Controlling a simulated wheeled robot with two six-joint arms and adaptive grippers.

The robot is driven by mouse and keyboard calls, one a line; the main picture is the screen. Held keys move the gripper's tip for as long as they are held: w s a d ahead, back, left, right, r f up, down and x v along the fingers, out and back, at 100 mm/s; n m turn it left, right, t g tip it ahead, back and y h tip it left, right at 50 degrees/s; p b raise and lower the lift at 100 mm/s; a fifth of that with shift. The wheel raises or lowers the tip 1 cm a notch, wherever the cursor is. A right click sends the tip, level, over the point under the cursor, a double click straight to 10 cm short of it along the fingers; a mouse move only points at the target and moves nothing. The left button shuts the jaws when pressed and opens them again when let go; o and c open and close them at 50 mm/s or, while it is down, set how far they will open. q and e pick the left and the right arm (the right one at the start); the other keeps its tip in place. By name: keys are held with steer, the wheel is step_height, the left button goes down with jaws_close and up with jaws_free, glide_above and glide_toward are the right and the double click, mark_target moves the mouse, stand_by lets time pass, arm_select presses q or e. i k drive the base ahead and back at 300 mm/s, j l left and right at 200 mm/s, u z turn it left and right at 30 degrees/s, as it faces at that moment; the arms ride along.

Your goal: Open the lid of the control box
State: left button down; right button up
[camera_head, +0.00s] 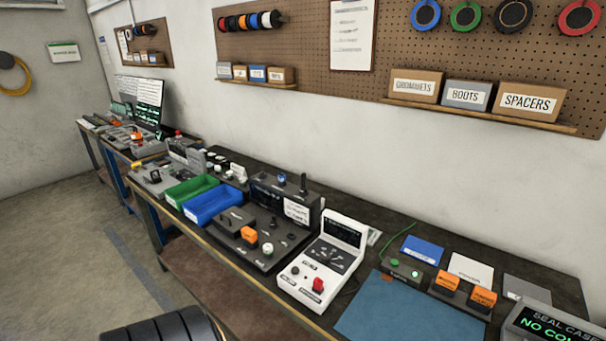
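No label I can read names the control box, so I cannot tell which unit it is. A white console (318,262) with a small dark screen, a red button and a dark panel stands at the middle front of the bench. Left of it is a dark unit (262,243) with an orange block and a pale knob on its flat base and an upright housing (288,201) behind. A small dark box (235,218) sits on that base. Whether any lid is open is too small to tell. Neither of my grippers is in view.
A blue bin (214,206) and a green bin (190,191) stand left of the dark unit. A blue mat (405,312) lies right of the console, mostly clear. Orange-topped blocks (482,299) and a display (548,322) stand at right. Floor at left is mostly free.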

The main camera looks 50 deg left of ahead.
mark_target(234, 218)
steer(key=u, duration=2.2)
